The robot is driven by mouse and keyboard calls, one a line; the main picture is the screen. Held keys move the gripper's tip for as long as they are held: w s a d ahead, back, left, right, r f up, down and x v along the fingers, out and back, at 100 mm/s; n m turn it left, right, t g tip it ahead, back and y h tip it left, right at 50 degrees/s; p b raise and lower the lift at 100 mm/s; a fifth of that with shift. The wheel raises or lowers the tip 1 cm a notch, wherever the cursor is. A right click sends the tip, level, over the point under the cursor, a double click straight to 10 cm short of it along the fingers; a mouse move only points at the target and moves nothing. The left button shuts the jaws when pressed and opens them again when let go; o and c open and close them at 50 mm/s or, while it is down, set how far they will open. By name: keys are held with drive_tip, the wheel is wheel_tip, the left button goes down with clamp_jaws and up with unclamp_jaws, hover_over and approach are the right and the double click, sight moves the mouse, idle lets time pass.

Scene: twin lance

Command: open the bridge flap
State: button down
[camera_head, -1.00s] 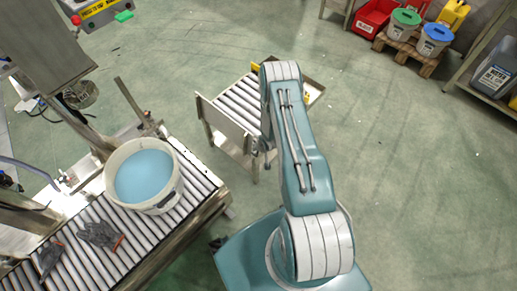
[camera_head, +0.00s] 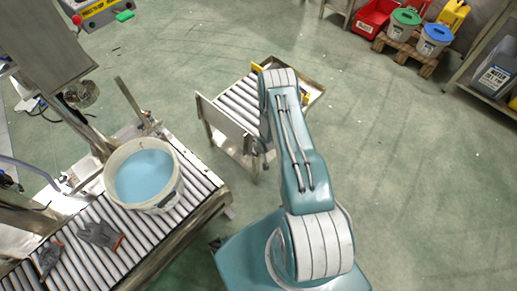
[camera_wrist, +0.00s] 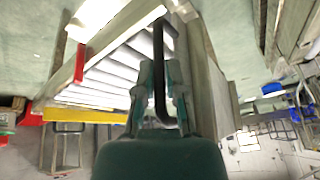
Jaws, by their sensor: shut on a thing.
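The bridge flap (camera_head: 227,117) is a grey metal plate standing at the near end of the short roller conveyor (camera_head: 240,100). In the wrist view, a grey plate (camera_wrist: 203,75) that looks like the flap runs along the right of my fingers. A dark bent bar handle (camera_wrist: 158,42) passes between the fingers of my gripper (camera_wrist: 158,75), which is shut on it. In the head view my gripper is mostly hidden beside my arm, near the conveyor's right side. The handle cannot be made out clearly there.
A longer roller conveyor (camera_head: 205,205) at left carries a white bucket of blue liquid (camera_head: 145,177) and dark gloves (camera_head: 100,235). A gap of floor separates the conveyors. Bins on a pallet (camera_head: 403,50) and a shelf (camera_head: 490,85) stand at upper right. Open floor lies at right.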

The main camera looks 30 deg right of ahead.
drive_tip(key=shift+a, duration=0.2)
drive_tip(key=s+a+f+n+t+h, duration=0.3)
drive_tip(key=a+f+t+h, duration=0.2)
drive_tip(key=a+h, duration=0.4)
drive_tip(key=shift+s+a+f+t+h, duration=0.25)
drive_tip(key=shift+t+h, duration=0.25)
drive_tip(key=shift+h, duration=0.6)
idle(0.4)
drive_tip(key=c, duration=0.7)
unclamp_jaws()
